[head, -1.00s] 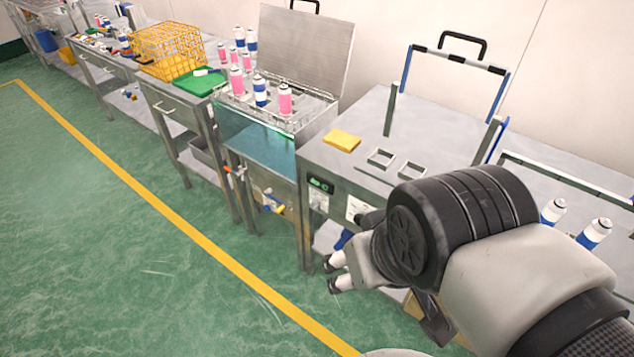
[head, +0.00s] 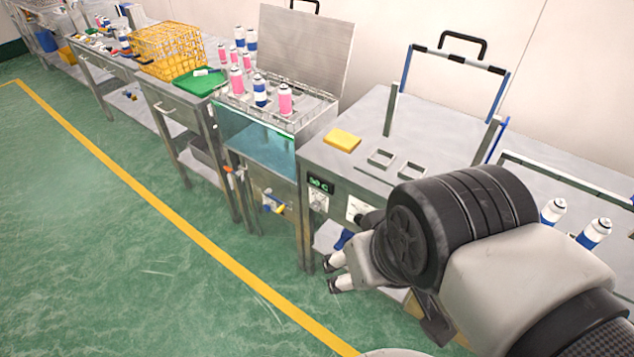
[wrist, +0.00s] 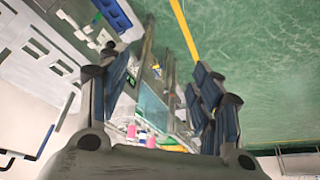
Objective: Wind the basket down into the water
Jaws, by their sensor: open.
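The wire basket (head: 246,112) holds several pink and blue-and-white cans (head: 285,98) at the top of the glass-fronted water tank (head: 251,142). The blue water (head: 262,165) shows through the glass, below the cans. The tank's metal lid (head: 305,48) stands open behind. A handle with blue and yellow parts (head: 272,204) sits on the front below the tank; I cannot tell whether it is the winding crank. My gripper (head: 330,276) is open and empty, right of this handle, low before the neighbouring bench. In the wrist view its fingers (wrist: 165,75) are spread, with the tank visible between them.
A bench right of the tank carries a yellow sponge (head: 342,140) and a front panel with a green display (head: 320,184). On the left are a green tray (head: 199,82) and a yellow wire crate (head: 168,50). The green floor (head: 110,240) in front is clear.

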